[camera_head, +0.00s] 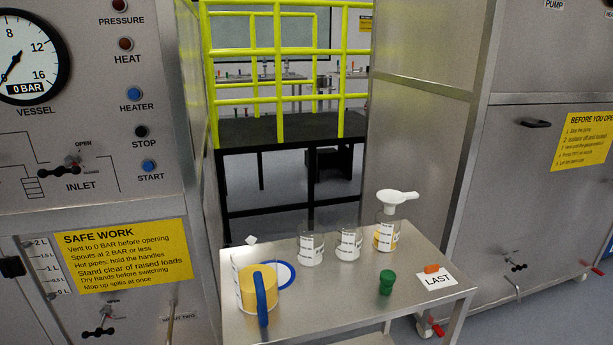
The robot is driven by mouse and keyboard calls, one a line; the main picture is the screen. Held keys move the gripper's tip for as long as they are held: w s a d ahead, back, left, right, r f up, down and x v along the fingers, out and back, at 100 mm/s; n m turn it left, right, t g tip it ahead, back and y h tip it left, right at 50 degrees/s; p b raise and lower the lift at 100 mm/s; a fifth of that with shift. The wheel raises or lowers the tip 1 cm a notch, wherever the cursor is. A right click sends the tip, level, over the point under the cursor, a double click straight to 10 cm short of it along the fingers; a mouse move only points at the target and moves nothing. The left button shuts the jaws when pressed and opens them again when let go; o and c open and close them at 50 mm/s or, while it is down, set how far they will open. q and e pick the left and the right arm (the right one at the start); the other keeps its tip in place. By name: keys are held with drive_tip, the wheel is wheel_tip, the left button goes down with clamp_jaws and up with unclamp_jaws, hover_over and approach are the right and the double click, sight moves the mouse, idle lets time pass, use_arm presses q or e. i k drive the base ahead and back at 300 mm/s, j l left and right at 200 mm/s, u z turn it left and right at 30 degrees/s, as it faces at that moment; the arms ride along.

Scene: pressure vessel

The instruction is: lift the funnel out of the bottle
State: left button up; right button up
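The white funnel (390,198) sits in the mouth of a clear bottle (386,237) at the back right of the small metal table. Its wide cone is on top and a short tab points right. The funnel's lower stem is hard to make out inside the neck. The bottle stands upright, with a white marked label and something yellowish in its lower part. Neither of my grippers shows in the head view.
The metal table (340,315) also holds two clear labelled bottles (311,249) (348,244), a jug (258,287) with yellow contents and a blue handle, a green stopper (386,282), an orange piece (432,268) and a "LAST" card (437,280). Steel cabinets flank it.

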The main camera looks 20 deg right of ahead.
sight(391, 198)
drive_tip(key=l+u, duration=0.1)
drive_tip(key=u, duration=0.4)
drive_tip(key=k+l+u, duration=0.1)
drive_tip(key=l+u, duration=0.25)
drive_tip(key=k+l+u, duration=0.1)
drive_tip(key=l+u, duration=0.25)
drive_tip(key=k+l, duration=0.15)
drive_tip(key=l, duration=0.25)
drive_tip(key=k+l+u, duration=0.1)
drive_tip(key=l, duration=0.3)
drive_tip(key=k+l, duration=0.25)
drive_tip(key=l, duration=0.15)
